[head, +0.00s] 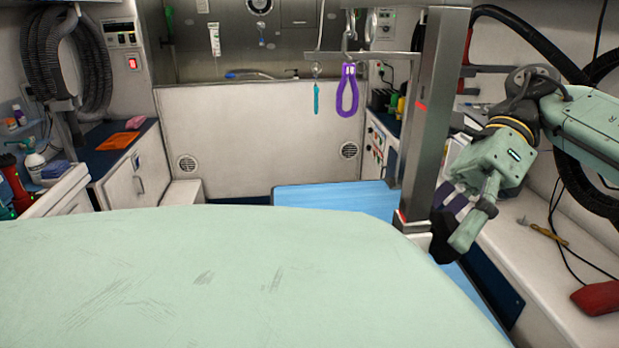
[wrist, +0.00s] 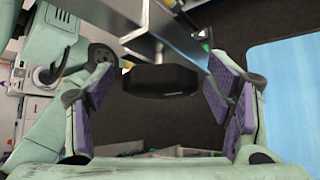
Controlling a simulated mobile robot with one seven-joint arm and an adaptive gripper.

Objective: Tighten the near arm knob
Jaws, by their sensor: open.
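A black knob (wrist: 160,82) sits at the metal post (wrist: 160,22) in the wrist view, between my two purple-padded fingers. My gripper (wrist: 165,95) is open around the knob, with a visible gap on each side of it. In the head view, my gripper (head: 458,214) hangs at the right of the upright grey post (head: 434,110), low down. The dark knob (head: 442,240) shows there beside the post's foot, partly hidden by a finger. The knob's attachment to the post is not clear to me.
A blue table top (head: 325,197) lies behind and left of the post. A purple loop (head: 347,92) and a teal strap (head: 316,98) hang from the overhead bar (head: 365,57). A white bench (head: 545,270) on the right holds a brush-like tool and a red object (head: 597,298).

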